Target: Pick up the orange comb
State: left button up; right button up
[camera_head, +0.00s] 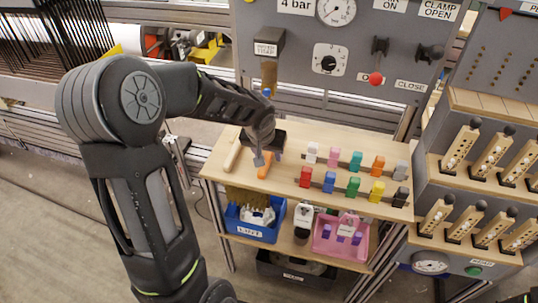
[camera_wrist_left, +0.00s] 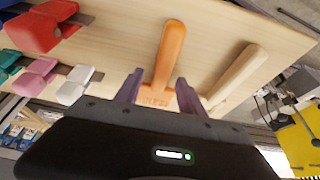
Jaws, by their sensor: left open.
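The orange comb (camera_head: 264,171) lies on the wooden shelf, partly hidden by my left gripper (camera_head: 263,155) in the head view. In the left wrist view the comb (camera_wrist_left: 169,50) shows its orange handle running away from the gripper, with its lower part between the two fingers. My left gripper (camera_wrist_left: 160,77) is open in that view, one purple-grey finger on each side of the comb. I cannot tell whether either finger touches it. My right gripper is not in view.
A pale wooden tool (camera_head: 233,153) lies just left of the comb; it also shows in the wrist view (camera_wrist_left: 236,73). Several coloured clips stand in rows to the right, including a red one (camera_head: 305,176). A blue bin (camera_head: 255,231) and pink bin (camera_head: 326,248) sit below.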

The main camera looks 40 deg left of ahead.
pick_arm(q)
jog(key=shift+f, duration=0.15)
grip_shut()
dwell(0.4)
